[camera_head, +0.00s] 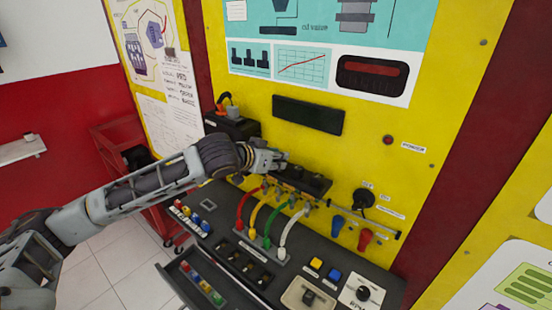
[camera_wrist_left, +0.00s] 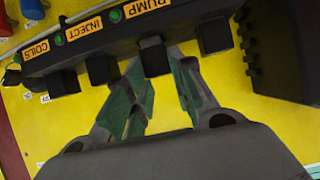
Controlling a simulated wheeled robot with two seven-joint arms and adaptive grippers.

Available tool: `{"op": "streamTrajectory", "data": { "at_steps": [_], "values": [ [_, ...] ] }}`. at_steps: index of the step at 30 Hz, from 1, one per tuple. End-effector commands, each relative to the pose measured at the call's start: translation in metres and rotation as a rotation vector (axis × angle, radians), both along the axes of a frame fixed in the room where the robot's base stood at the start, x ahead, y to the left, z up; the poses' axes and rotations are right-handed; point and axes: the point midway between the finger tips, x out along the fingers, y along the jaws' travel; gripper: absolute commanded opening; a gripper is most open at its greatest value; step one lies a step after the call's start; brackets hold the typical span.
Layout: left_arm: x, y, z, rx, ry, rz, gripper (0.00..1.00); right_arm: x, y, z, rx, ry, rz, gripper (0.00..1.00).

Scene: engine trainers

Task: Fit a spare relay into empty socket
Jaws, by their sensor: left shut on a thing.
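A black relay box (camera_head: 303,178) is mounted on the yellow panel. In the left wrist view the box (camera_wrist_left: 100,42) carries labels COILS, INJECT and PUMP, with green lights and black block-shaped relays along its edge. My left gripper (camera_head: 272,160) is at the left end of this box in the head view. In the left wrist view my left gripper (camera_wrist_left: 160,75) has its fingers either side of a black relay (camera_wrist_left: 154,57) by the PUMP label and is shut on it. The relay appears to be at the box; how deep it sits is hidden. No empty socket is clearly visible.
Red, yellow, green and white cables (camera_head: 288,236) arch over the dark bench below. An open drawer (camera_head: 172,281) with coloured parts projects at the front left. A black plug (camera_head: 363,198) and blue and red connectors sit right of the box. A ribbed black part (camera_wrist_left: 280,50) stands close right.

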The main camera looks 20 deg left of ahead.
Motion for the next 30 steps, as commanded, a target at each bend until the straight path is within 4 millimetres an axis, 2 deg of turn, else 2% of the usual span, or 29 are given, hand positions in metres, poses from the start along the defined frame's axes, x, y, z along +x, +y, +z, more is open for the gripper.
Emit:
{"op": "streamTrajectory", "data": {
  "at_steps": [20, 21, 23, 30],
  "values": [
    [0.0, -0.0001, -0.0063, 0.0, 0.0, 0.0, 0.06, -0.0001, 0.0032, -0.0033, 0.003, 0.0, -0.001, 0.0],
    [0.0, 0.0, -0.006, 0.0, 0.0, 0.0, 0.28, -0.0001, 0.0032, -0.0031, 0.003, 0.0, -0.001, 0.0],
    [0.0, 0.0, -0.006, 0.0, 0.0, 0.0, 0.35, -0.0001, 0.0031, -0.003, 0.003, 0.0, -0.001, 0.0],
    [0.0, -0.0001, -0.006, 0.0, 0.0, 0.0, 0.35, -0.0001, 0.0021, -0.003, 0.002, 0.0, -0.001, 0.0]
  ]
}}
